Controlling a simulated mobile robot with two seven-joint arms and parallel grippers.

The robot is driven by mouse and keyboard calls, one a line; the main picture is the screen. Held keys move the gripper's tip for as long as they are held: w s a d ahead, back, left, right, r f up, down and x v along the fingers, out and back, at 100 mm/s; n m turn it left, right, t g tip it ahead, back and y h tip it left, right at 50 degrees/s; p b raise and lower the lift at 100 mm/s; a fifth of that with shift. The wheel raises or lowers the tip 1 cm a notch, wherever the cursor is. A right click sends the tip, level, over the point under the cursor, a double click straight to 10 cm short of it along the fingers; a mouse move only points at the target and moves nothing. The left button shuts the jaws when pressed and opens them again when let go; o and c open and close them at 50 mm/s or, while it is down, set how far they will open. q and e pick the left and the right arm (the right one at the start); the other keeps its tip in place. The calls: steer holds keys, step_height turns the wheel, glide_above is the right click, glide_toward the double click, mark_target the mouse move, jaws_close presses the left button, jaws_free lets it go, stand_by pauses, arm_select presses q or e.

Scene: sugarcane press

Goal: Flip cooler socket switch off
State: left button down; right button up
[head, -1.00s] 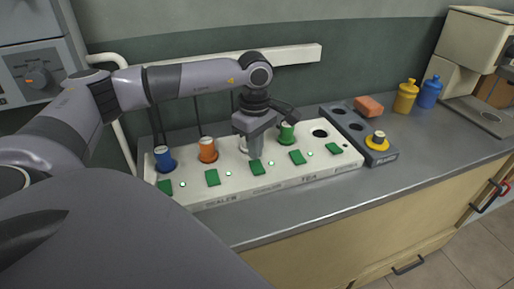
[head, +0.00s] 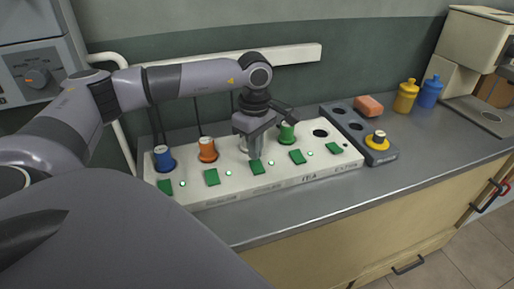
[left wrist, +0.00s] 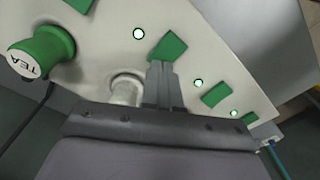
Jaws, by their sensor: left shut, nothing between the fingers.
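A white socket strip (head: 320,167) lies on the counter with a row of green switches along its front, each with a small lit lamp close by. The label below the middle switch (head: 258,167) is too blurred to read surely. My left gripper (head: 255,155) is shut and empty, pointing down just behind that switch. In the left wrist view its fingertips (left wrist: 161,70) are close to a green switch (left wrist: 168,47), beside a white plug (left wrist: 125,90); I cannot tell whether they touch the switch. My right gripper is not in view.
Blue (head: 164,158), orange (head: 207,150) and green (head: 287,133) plugs stand in the strip; the green one reads TEA. A grey holder (head: 350,125) with a yellow-ringed plug (head: 378,142) is to the right. A sponge (head: 369,106) and yellow (head: 405,97) and blue (head: 429,93) bottles stand behind.

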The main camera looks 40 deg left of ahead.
arm_select(q)
steer(key=shift+f+b, duration=0.65)
steer(key=shift+f, duration=0.3)
stand_by(0.3)
steer(key=shift+r+p, duration=2.75)
steer(key=shift+r, duration=0.85)
steer(key=shift+f, duration=0.1)
